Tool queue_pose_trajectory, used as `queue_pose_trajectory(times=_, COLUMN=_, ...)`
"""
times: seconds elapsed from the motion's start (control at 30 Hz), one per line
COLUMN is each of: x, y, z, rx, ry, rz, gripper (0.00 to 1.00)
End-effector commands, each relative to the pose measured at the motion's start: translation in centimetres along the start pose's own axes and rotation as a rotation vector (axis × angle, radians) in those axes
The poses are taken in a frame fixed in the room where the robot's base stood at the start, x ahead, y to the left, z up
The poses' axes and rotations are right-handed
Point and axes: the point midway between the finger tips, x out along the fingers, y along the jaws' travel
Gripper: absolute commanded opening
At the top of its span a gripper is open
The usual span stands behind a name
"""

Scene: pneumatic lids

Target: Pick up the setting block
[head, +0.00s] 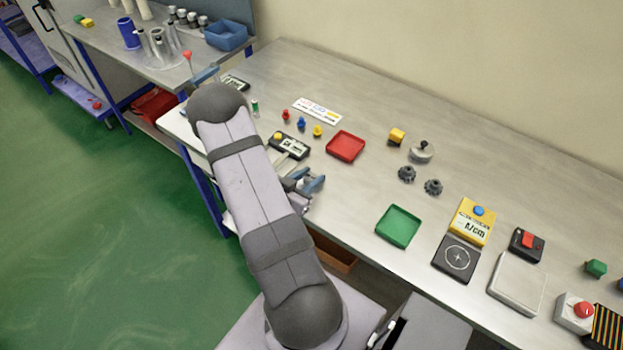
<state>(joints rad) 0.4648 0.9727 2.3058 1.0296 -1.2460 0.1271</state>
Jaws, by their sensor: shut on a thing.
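My gripper (308,184) is at the end of my arm, low over the near-left edge of the metal bench (350,205). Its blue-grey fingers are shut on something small. I take this to be the setting block, but it is mostly hidden by the fingers and too small to make out its shape or colour. I cannot tell whether it touches the bench. A dark gauge with a display and yellow knob (289,146) lies just behind the gripper.
A red tray (345,146) and a green tray (398,226) lie right of my gripper. Small red, blue and yellow pegs (301,123) stand behind it. A yellow block (397,136), dark gears (407,174) and a yellow meter (471,222) are farther right. Bare bench lies between the trays.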

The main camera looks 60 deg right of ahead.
Motion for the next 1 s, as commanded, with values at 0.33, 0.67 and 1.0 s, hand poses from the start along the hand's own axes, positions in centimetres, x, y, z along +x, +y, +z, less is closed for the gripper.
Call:
queue_pose_trajectory(times=0.33, x=-0.1, y=-0.1, z=-0.4, rx=0.001, ry=0.002, rz=0.000, gripper=0.02)
queue_pose_trajectory(times=0.67, x=-1.0, y=-0.1, z=-2.5, rx=0.005, ry=0.004, rz=-0.001, gripper=0.02)
queue_pose_trajectory(times=1.0, x=-2.7, y=-0.1, z=-6.7, rx=0.005, ry=0.004, rz=-0.001, gripper=0.02)
